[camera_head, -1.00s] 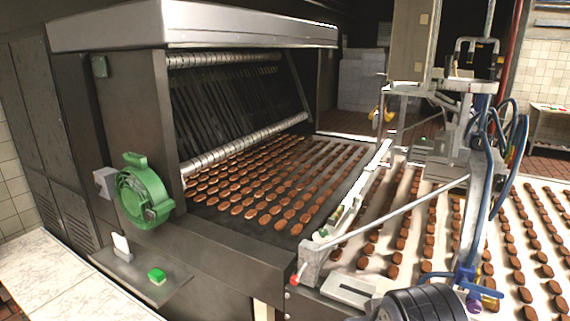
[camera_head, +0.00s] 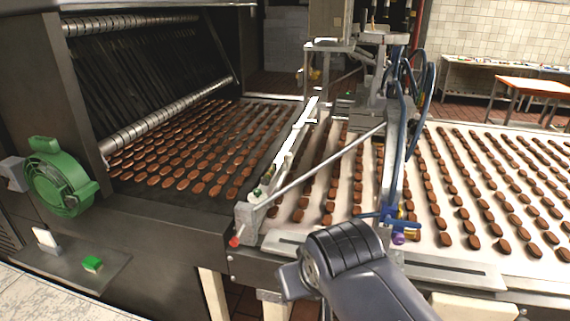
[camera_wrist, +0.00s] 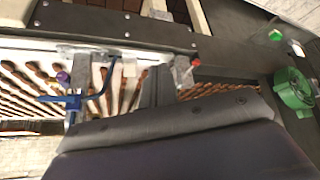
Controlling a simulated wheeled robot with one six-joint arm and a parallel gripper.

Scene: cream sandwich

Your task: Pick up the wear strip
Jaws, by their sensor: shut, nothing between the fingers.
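I cannot tell for sure which piece is the wear strip. A pale flat strip (camera_head: 455,274) lies along the near edge of the cream conveyor, right of my arm. A similar strip (camera_head: 287,245) lies left of it. A long white bar (camera_head: 296,136) runs between the dark and cream belts. My dark arm covers part of the near edge in the head view. A dark part of my own body fills the lower wrist view.
Brown biscuits run in rows on the cream belt (camera_head: 447,190) and under the dark machine. A diagonal rod (camera_head: 320,166) and a blue fitting (camera_head: 384,218) rise near my arm. A green wheel housing (camera_head: 60,178) and a green button (camera_head: 92,264) stand left. A wooden table is far right.

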